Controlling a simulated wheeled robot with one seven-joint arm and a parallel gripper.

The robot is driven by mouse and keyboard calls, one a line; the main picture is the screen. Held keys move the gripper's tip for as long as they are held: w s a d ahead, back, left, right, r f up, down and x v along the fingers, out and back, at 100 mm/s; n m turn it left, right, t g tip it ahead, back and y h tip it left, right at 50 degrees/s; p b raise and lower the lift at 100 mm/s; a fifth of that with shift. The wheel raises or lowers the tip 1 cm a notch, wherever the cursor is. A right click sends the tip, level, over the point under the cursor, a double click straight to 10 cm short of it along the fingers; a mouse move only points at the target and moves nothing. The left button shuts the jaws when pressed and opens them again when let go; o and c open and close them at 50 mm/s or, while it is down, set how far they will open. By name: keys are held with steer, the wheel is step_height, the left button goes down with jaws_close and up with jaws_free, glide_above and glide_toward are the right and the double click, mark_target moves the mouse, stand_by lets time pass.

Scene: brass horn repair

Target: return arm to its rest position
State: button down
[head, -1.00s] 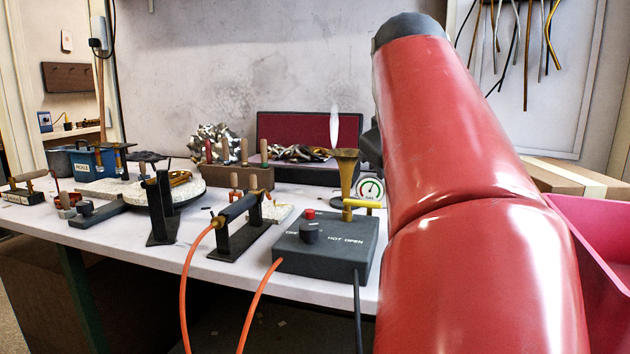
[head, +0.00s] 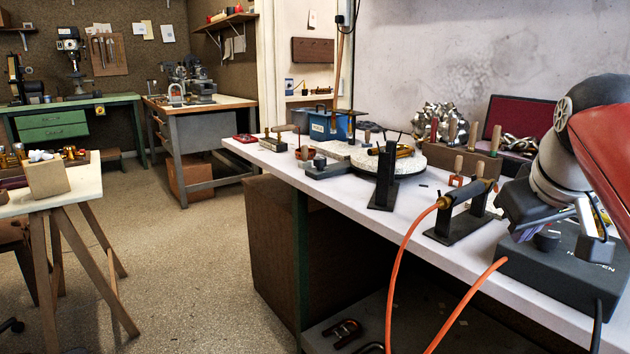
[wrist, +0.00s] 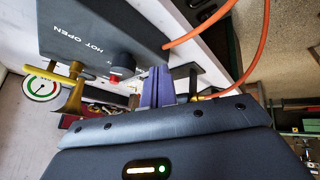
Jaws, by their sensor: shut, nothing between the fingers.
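My red and grey arm (head: 612,140) reaches in from the right edge of the head view, over the right part of the white workbench (head: 335,205). My gripper (head: 526,234) points down in front of the dark control box (head: 560,275) and hides part of it. In the wrist view, my gripper's purple fingers (wrist: 157,78) are together and hold nothing. The control box (wrist: 100,38), with its "HOT OPEN" lettering, lies beyond them to the upper left. I cannot tell the exact gap between fingers and box.
A torch on a black stand (head: 460,215) with orange hoses is left of my gripper. Another black stand (head: 384,180) and a round white turntable (head: 418,160) are farther left. A brass funnel (wrist: 72,98) and gauge (wrist: 40,85) are near the box. Open floor lies at left.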

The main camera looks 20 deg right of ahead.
steer(key=w+a+f+n+t+y, duration=0.1)
steer(key=w+a+f, duration=0.2)
steer(key=a, duration=0.3)
steer(key=w+a+f+n+y, duration=0.1)
steer(key=w+a+f, duration=0.2)
steer(key=a+f, duration=0.15)
steer(key=s+a+f+y, duration=0.1)
steer(key=a+f, duration=0.6)
steer(key=a, duration=0.2)
steer(key=s+a+f+n+y, duration=0.1)
steer(key=a+f, duration=0.6)
steer(key=a, duration=0.2)
steer(key=shift+a+y, duration=0.3)
steer(key=shift+a, duration=0.1)
steer(key=shift+f, duration=0.1)
